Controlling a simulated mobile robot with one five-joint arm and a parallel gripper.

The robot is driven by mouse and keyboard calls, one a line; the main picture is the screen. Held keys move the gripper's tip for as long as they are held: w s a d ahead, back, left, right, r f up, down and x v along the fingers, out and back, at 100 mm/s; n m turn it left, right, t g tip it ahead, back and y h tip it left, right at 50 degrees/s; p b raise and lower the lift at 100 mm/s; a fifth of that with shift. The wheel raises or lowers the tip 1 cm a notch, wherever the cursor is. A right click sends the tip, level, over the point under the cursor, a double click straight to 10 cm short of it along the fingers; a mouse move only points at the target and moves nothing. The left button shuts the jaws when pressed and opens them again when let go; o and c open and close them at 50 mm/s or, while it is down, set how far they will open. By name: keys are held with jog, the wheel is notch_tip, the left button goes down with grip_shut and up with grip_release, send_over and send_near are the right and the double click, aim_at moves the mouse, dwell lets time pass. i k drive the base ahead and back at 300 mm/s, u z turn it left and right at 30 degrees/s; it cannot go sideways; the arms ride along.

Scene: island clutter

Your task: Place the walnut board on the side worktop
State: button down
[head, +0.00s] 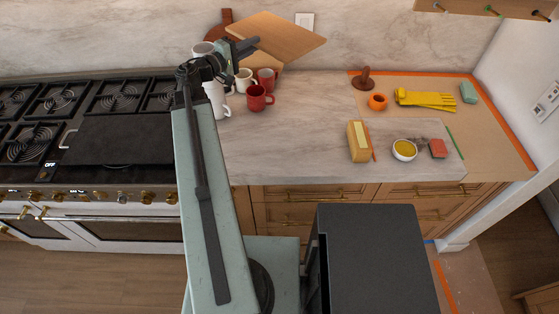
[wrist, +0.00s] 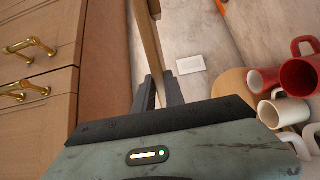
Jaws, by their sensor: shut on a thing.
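My gripper (head: 246,47) is shut on a flat tan wooden board (head: 280,37), held up in front of the marble backsplash. In the wrist view the board (wrist: 152,40) shows nearly edge-on between my fingers (wrist: 158,88). A darker reddish-brown board with a handle (head: 226,16) stands against the backsplash behind my arm, partly hidden. Another light wooden piece (wrist: 234,84) sits behind the mugs. The marble worktop (head: 300,120) runs below; which surface is the side worktop is not clear.
Red and white mugs (head: 259,99) crowd the worktop below my gripper. A yellow sponge-like block (head: 358,142), a bowl (head: 404,149), yellow gloves (head: 425,99) and an orange ring-shaped item (head: 377,101) lie further right. The stove (head: 110,110) is left. The mid-worktop is clear.

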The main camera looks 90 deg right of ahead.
aim_at(271, 145)
jog(key=k, duration=2)
jog(key=u, duration=1.65)
